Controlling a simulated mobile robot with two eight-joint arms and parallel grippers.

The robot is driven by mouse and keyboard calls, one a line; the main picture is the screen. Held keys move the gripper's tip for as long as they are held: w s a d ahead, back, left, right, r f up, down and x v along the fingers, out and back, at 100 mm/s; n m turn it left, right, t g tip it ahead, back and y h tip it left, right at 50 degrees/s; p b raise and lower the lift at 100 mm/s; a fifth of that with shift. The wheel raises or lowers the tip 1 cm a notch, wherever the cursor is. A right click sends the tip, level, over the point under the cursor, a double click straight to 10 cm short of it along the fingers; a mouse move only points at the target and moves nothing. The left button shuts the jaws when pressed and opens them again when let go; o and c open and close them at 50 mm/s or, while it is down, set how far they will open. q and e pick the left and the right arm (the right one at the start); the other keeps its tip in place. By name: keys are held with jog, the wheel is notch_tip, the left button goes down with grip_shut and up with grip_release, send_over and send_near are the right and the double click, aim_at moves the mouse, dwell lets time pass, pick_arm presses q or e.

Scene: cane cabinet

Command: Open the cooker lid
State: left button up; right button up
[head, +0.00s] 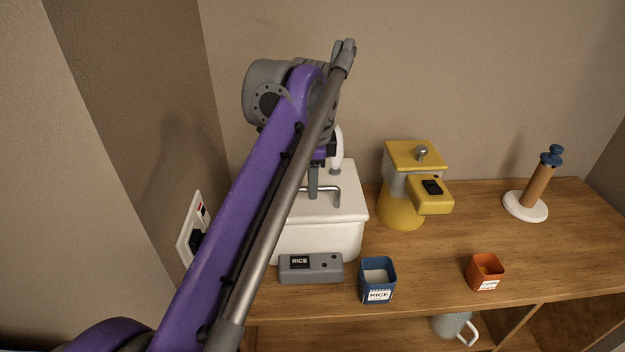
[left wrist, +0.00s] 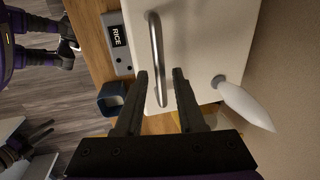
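The white rice cooker (head: 327,243) stands on the wooden counter, its lid (head: 347,185) down. A bent metal handle (head: 327,189) rises from the lid. My left gripper (head: 313,193) is over the lid at this handle, mostly hidden behind my own arm in the head view. In the left wrist view, the left gripper (left wrist: 160,73) has its two fingers apart, with the handle (left wrist: 155,45) running between the fingertips. I cannot tell whether they touch it. The white lid (left wrist: 200,35) fills the upper middle there. My right gripper cannot be made out clearly.
A grey RICE panel (head: 311,268) and a blue RICE cup (head: 377,280) stand before the cooker. A yellow blender-like appliance (head: 402,208) is to its right. An orange cup (head: 484,272) and a paper-towel-like holder (head: 535,187) stand further right. A wall outlet (head: 191,235) is at left.

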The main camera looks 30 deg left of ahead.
pick_arm(q)
grip_shut()
dwell(1.2)
